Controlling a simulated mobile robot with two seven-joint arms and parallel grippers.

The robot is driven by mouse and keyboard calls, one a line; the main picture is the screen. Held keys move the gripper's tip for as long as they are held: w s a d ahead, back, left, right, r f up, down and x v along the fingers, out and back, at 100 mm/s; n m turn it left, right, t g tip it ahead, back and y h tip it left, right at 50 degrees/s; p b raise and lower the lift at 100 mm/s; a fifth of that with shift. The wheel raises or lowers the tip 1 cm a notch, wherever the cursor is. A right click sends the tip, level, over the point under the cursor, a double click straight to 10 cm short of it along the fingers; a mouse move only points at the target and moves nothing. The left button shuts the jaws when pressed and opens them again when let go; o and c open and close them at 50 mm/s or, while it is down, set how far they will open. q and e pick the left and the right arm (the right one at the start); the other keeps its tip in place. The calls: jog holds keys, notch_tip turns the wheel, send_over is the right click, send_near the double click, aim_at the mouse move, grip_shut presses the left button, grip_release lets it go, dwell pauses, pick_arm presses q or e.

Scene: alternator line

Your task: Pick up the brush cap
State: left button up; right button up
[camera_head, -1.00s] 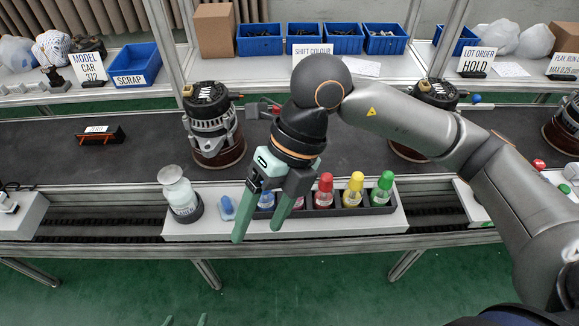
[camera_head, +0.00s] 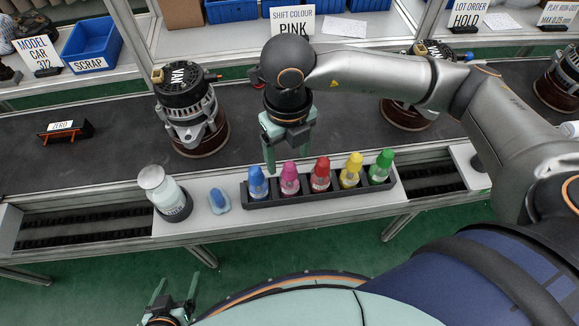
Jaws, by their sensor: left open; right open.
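Paint bottles with coloured caps stand upright in a dark rack (camera_head: 315,197) on the white ledge. From left to right the caps are blue (camera_head: 256,175), pink (camera_head: 289,170), red (camera_head: 321,165), yellow (camera_head: 354,160) and green (camera_head: 384,157). Each cap sits on its bottle; no brush shows, and I cannot tell which cap is the brush cap by shape. My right gripper (camera_head: 290,158) is open and empty, pointing down just behind and above the blue and pink caps. My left gripper (camera_head: 175,287) is open and empty, low at the bottom left, away from the rack.
A white jar (camera_head: 160,187) in a dark holder and a small blue object (camera_head: 219,201) are left of the rack. An alternator (camera_head: 187,110) stands on the dark belt close left of my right gripper. A sign (camera_head: 292,22) reads "SHIFT COLOUR PINK".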

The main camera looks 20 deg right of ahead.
aim_at(290, 164)
notch_tip(290, 164, down, 5)
jog(key=shift+d+r+p, duration=0.1)
jog(key=shift+d+p, duration=0.05)
jog(key=shift+p, duration=0.2)
grip_shut()
dwell(0.4)
